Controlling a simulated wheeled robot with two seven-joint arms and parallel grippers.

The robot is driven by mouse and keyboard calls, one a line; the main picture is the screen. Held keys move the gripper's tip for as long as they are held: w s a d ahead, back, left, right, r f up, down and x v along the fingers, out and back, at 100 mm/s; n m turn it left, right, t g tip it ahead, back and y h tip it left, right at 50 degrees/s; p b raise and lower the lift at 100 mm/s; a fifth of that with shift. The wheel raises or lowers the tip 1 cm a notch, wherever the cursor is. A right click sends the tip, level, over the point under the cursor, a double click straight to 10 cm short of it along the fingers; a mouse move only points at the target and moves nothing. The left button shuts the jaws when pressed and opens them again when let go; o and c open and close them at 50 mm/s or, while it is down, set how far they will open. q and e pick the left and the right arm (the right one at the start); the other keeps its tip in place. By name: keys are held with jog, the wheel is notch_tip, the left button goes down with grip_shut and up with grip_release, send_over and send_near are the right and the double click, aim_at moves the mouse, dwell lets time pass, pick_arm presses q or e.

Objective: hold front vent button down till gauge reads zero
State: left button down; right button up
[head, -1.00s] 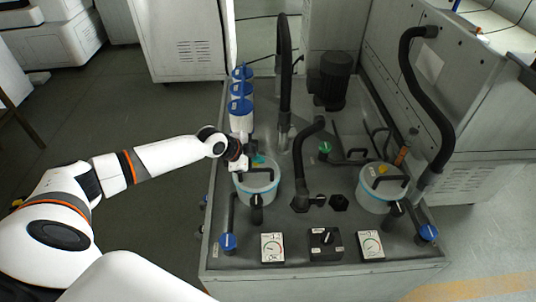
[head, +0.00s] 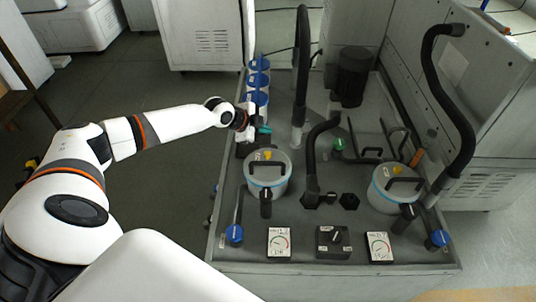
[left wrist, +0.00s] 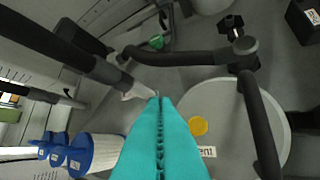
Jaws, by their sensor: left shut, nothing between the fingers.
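The left canister (head: 266,185) has a pale lid with a black handle and a yellow button (head: 267,155) toward the back of the lid. In the left wrist view the yellow button (left wrist: 198,126) lies right of my fingers beside a label partly reading "ent". My left gripper (head: 263,131) is shut and empty, its teal fingers just behind the lid; they look clear of the button. The left gauge (head: 278,243) and right gauge (head: 380,247) stand at the front; their readings are too small to tell. My right gripper is not in view.
The right canister (head: 392,199) also has a yellow button (head: 396,170). A black switch box (head: 333,242) sits between the gauges. Black hoses (head: 302,70) rise behind. Blue-topped filters (head: 258,82) stand close behind my left gripper.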

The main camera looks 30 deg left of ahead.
aim_at(265, 155)
pick_arm(q)
notch_tip(265, 155, down, 8)
jog(key=b, duration=0.5)
jog(key=shift+r, duration=0.1)
dwell(0.4)
jog(key=shift+b, duration=0.3)
dwell(1.0)
jog(key=shift+f+b, duration=0.4)
jog(key=shift+f, duration=0.05)
